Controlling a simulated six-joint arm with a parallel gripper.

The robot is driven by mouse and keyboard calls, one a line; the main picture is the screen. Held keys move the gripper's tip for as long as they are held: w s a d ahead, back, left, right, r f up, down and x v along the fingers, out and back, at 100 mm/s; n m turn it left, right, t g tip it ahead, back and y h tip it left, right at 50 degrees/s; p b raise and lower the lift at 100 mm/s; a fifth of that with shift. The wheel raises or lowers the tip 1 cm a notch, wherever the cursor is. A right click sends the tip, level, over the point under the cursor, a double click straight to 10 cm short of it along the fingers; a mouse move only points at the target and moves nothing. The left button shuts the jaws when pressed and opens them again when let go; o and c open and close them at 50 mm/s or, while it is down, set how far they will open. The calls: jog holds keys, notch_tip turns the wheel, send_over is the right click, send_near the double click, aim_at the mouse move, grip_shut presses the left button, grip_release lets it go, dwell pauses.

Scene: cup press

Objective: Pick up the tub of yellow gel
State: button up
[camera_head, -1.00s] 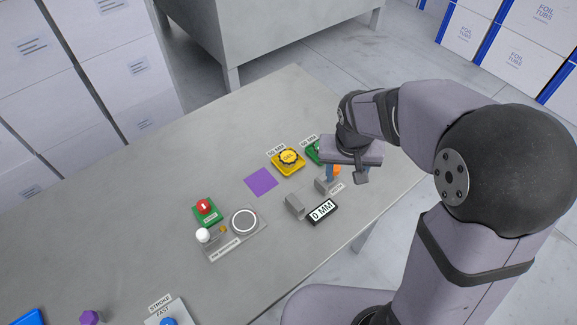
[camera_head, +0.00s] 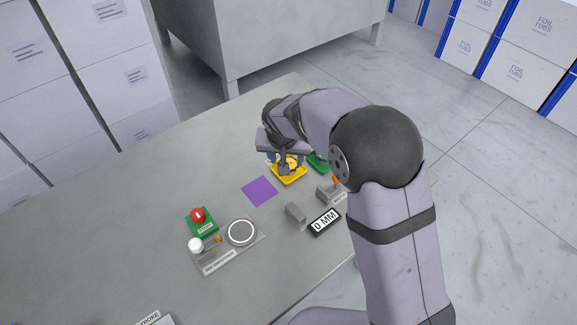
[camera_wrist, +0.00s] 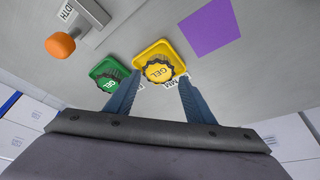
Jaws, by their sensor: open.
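The tub of yellow gel (camera_wrist: 160,70) has a ridged round lid marked GEL and sits on a yellow tray (camera_wrist: 151,46). In the head view the tub (camera_head: 291,163) is partly hidden by my gripper. My gripper (camera_wrist: 154,84) is open and empty, its two blue-grey fingers pointing toward the tub from either side. In the head view my gripper (camera_head: 284,162) hangs over the yellow tray. I cannot tell how high above it the fingertips are. A green tub (camera_wrist: 110,81) on a green tray (camera_wrist: 103,66) is left of the yellow one in the wrist view.
A purple square (camera_head: 260,191) lies beside the yellow tray. A grey block with an orange knob (camera_head: 335,181), a display reading 0 MM (camera_head: 325,222) and a red button on a green base (camera_head: 198,215) are also on the table. The table's left side is mostly clear.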

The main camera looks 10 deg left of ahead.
aim_at(293, 162)
jog(key=shift+p+x, duration=0.6)
jog(key=shift+x, duration=2)
jog(key=shift+d, duration=0.1)
jog(key=c, duration=0.8)
jog(key=shift+r, duration=0.1)
